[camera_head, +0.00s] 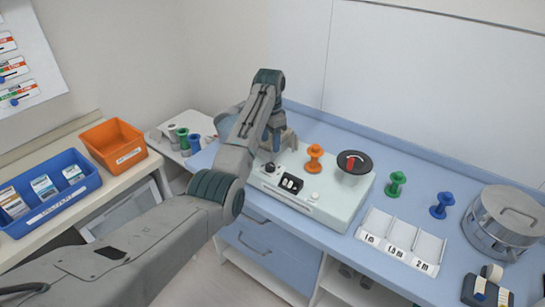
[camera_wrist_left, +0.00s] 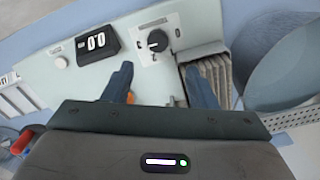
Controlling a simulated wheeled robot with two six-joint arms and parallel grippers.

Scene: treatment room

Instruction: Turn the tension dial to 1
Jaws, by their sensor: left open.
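The tension dial (camera_wrist_left: 157,41) is a black knob on a white square plate; it also shows in the head view (camera_head: 270,168). It sits on a pale machine (camera_head: 328,203) on the blue counter. My right gripper is not in view.
An orange spool (camera_head: 314,158) and a black disc with a red handle (camera_head: 354,163) stand on the machine. Green (camera_head: 396,184) and blue (camera_head: 441,206) spools, a labelled tray (camera_head: 372,222) and a metal pot (camera_head: 503,222) are to the right. Bins (camera_head: 113,143) stand left.

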